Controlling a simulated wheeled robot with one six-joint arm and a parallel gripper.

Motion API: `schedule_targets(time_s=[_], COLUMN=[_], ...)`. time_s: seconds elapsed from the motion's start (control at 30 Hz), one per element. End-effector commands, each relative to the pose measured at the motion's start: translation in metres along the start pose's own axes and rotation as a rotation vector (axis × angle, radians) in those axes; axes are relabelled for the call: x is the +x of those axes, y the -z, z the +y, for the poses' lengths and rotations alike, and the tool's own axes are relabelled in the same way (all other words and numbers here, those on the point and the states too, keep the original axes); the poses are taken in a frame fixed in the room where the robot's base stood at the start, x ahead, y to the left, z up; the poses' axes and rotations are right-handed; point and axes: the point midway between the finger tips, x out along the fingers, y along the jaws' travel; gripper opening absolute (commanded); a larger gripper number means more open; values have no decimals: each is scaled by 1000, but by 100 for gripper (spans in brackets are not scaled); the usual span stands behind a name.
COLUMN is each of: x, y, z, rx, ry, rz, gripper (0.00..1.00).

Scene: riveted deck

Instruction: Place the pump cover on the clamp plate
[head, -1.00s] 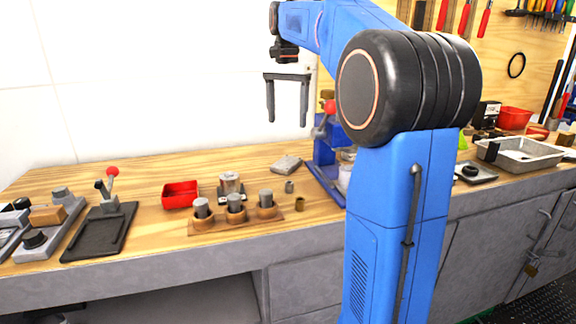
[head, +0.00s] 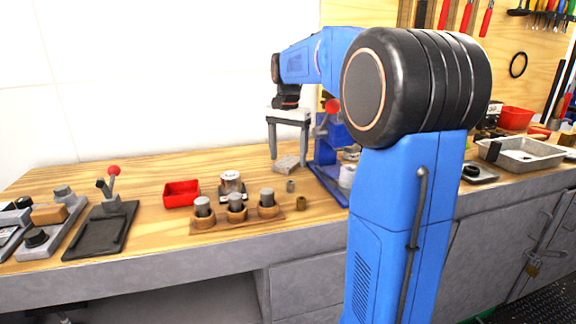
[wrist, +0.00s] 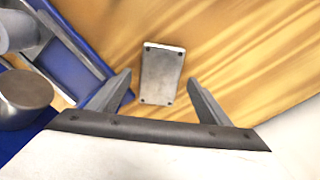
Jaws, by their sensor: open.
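The pump cover appears to be the small grey rectangular plate (head: 286,165) with a dark hole at each corner, lying flat on the wooden bench. In the wrist view the cover (wrist: 162,72) sits between and a little beyond the fingers. My gripper (head: 288,158) is open above it; the wrist view shows the open gripper (wrist: 160,82) with nothing held. The clamp plate appears to be the dark flat plate (head: 95,238) with a red-knobbed toggle clamp at its back, at the bench's left. No part lies on it.
A blue press (head: 325,165) stands close right of the cover; its blue frame (wrist: 85,50) is beside one finger. A red bin (head: 181,194), a wooden holder (head: 237,224) with cylinders and small bushings stand between cover and clamp plate. A grey fixture (head: 52,228) is far left.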

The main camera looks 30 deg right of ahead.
Motion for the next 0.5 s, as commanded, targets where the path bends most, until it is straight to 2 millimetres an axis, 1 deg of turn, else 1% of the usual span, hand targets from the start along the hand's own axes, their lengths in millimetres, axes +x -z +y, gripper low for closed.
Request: schedule_targets(time_s=[0.03, 0.1, 0.33, 0.37, 0.4, 0.47, 0.5], x=[5, 8, 9, 9, 9, 9, 9], y=[0, 0, 0, 0, 0, 0, 0], z=[0, 0, 0, 0, 0, 0, 0], rx=[0, 0, 0, 0, 0, 0, 0], ry=[-1, -1, 0, 0, 0, 0, 0], rz=[-1, -1, 0, 0, 0, 0, 0], gripper=[72, 72, 72, 70, 60, 46, 36])
